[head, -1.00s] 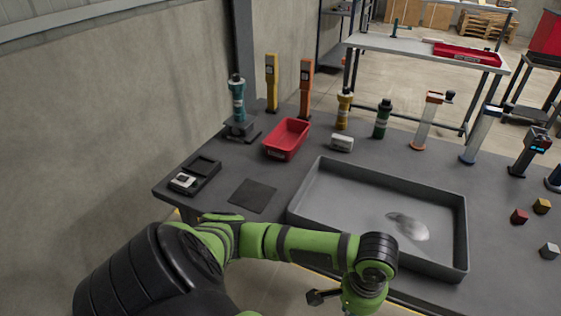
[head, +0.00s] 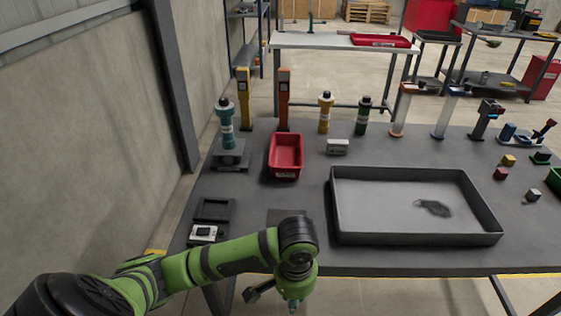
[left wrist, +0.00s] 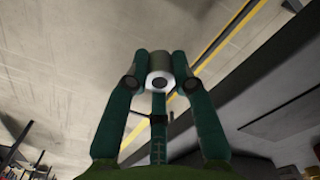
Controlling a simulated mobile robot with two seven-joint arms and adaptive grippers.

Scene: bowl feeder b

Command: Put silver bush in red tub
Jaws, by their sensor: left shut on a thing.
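The silver bush (left wrist: 159,64) shows in the left wrist view as a short cylinder with a pale ring and a dark hole at its end. My left gripper (left wrist: 160,82) is shut on it, with green fingers on both sides. In the head view my left arm reaches to the table's front edge; its fingers and the bush cannot be made out there. The red tub (head: 286,174) stands on the table beyond my arm, and its visible inside looks empty. My right gripper is not in view.
A large grey tray (head: 420,241) stands right of the tub, with a dark patch inside. A teal-topped post (head: 227,130) stands left of the tub; orange (head: 284,100) and yellow (head: 325,113) posts stand behind. A white block (head: 337,146) lies to its right.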

